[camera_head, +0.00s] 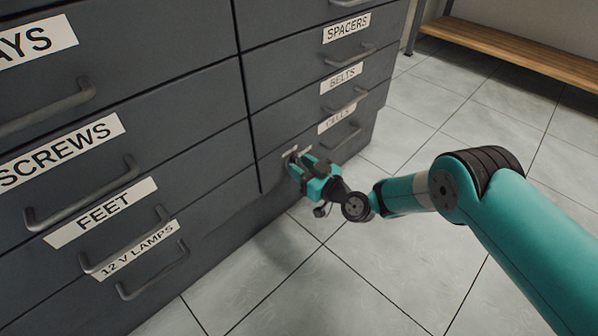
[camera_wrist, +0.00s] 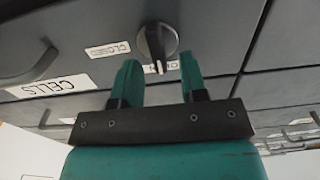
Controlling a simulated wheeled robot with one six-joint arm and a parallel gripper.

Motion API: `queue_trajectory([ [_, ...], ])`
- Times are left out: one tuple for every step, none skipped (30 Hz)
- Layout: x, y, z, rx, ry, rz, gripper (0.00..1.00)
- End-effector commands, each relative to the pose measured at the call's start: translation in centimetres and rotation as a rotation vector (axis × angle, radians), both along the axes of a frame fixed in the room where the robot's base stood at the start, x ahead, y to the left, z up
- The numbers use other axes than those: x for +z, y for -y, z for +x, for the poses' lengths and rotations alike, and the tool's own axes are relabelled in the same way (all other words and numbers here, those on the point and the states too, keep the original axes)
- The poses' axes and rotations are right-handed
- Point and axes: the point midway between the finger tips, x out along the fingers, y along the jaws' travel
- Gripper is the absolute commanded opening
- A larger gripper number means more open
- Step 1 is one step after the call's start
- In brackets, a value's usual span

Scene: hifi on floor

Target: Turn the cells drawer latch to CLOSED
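The latch (camera_wrist: 155,44) is a dark round knob with a raised bar on the cells drawer front. In the wrist view its bar points down at the OPEN label (camera_wrist: 163,66), partly covered by the bar. The CLOSED label (camera_wrist: 108,49) is to its left. My gripper (camera_wrist: 158,68) is open, its two teal fingers on either side of the bar's lower end with gaps to both sides. How deep the bar sits between them I cannot tell. In the head view my gripper (camera_head: 296,162) is at the cabinet's low front and hides the latch.
The CELLS label (camera_wrist: 48,87) and the drawer handle (camera_wrist: 32,66) are left of the latch in the wrist view. The grey cabinet (camera_head: 215,205) has several labelled drawers with protruding handles. Tiled floor (camera_head: 400,260) is clear; a wooden bench (camera_head: 515,50) stands behind.

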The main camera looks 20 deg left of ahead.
Motion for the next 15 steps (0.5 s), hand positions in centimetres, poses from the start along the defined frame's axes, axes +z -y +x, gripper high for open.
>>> queue_trajectory([
  [-0.19, -0.43, 0.13, 0.001, 0.0, 0.001, 0.39],
  [-0.15, -0.6, 0.23, 0.0, 0.001, 0.001, 0.39],
  [-0.08, -0.78, 0.34, -0.001, 0.0, 0.001, 0.39],
  [-0.03, -0.88, 0.39, -0.001, 0.0, 0.002, 0.39],
  [0.01, -0.95, 0.43, -0.002, -0.001, 0.001, 0.39],
  [0.04, -1.0, 0.47, -0.002, 0.0, 0.001, 0.39],
  [0.06, -1.03, 0.48, -0.002, 0.0, 0.001, 0.39],
  [0.08, -1.02, 0.49, -0.002, -0.001, 0.001, 0.39],
  [0.09, -1.02, 0.49, -0.002, -0.001, 0.0, 0.39],
  [0.1, -1.02, 0.47, -0.002, -0.001, 0.0, 0.39],
  [0.1, -1.02, 0.47, -0.002, -0.001, 0.0, 0.39],
  [0.09, -1.01, 0.47, -0.002, -0.001, 0.0, 0.39],
  [0.09, -1.01, 0.47, -0.002, -0.001, 0.0, 0.37],
  [0.09, -1.0, 0.47, -0.002, -0.001, 0.0, 0.3],
  [0.08, -1.0, 0.47, -0.002, -0.001, 0.0, 0.21],
])
